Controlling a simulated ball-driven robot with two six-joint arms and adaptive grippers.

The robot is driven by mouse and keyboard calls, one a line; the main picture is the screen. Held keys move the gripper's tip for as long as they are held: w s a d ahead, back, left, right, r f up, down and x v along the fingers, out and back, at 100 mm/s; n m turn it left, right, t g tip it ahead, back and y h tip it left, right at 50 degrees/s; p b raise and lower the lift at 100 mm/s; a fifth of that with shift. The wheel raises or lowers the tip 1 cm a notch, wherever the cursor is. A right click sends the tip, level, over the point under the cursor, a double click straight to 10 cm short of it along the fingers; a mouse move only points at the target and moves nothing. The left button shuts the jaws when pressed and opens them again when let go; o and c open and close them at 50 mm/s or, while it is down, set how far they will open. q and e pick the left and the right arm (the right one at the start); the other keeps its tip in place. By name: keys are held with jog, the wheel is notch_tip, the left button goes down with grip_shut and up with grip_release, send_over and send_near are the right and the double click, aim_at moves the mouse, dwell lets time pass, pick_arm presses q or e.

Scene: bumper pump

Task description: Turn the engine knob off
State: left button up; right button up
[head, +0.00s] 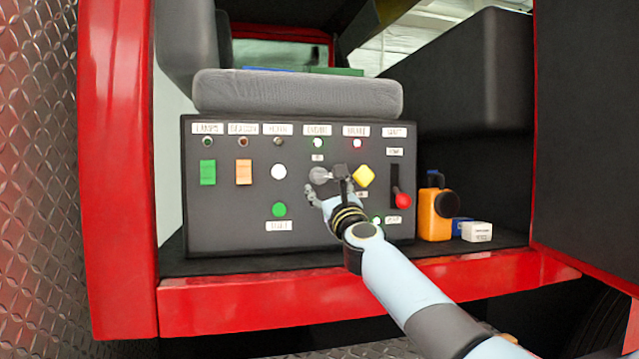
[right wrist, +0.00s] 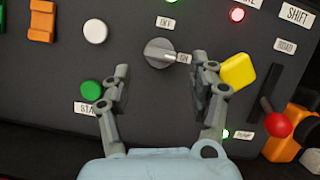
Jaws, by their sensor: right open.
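The engine knob (head: 319,175) is a round grey dial on the dark control panel, below the ENGINE label and its green light (head: 318,143). In the right wrist view the knob (right wrist: 159,52) has its bar lying roughly sideways, its right end toward the ON label (right wrist: 184,58). The OFF label (right wrist: 166,22) is above it. My right gripper (right wrist: 163,68) is open and empty, its two fingers on the left and right, just below the knob. The gripper (head: 328,184) hides part of the panel in the head view. My left gripper is out of view.
A yellow knob (right wrist: 238,71) sits close to the right finger. A green button (right wrist: 92,90) is near the left finger. A red-ended lever (head: 402,200) stands at the panel's right. An orange object (head: 434,218) and white box (head: 476,232) are beside the panel.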

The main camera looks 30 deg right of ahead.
aim_at(322, 179)
jog(key=b+x, duration=0.1)
jog(key=x, duration=0.3)
jog(key=shift+w+f+b, duration=0.1)
jog(key=shift+w+b, duration=0.15)
jog(key=shift+b, duration=0.15)
jog(key=shift+w+d+r, duration=0.1)
jog(key=shift+w+r, duration=0.2)
jog(key=shift+w, duration=0.15)
jog(key=c, duration=1.1)
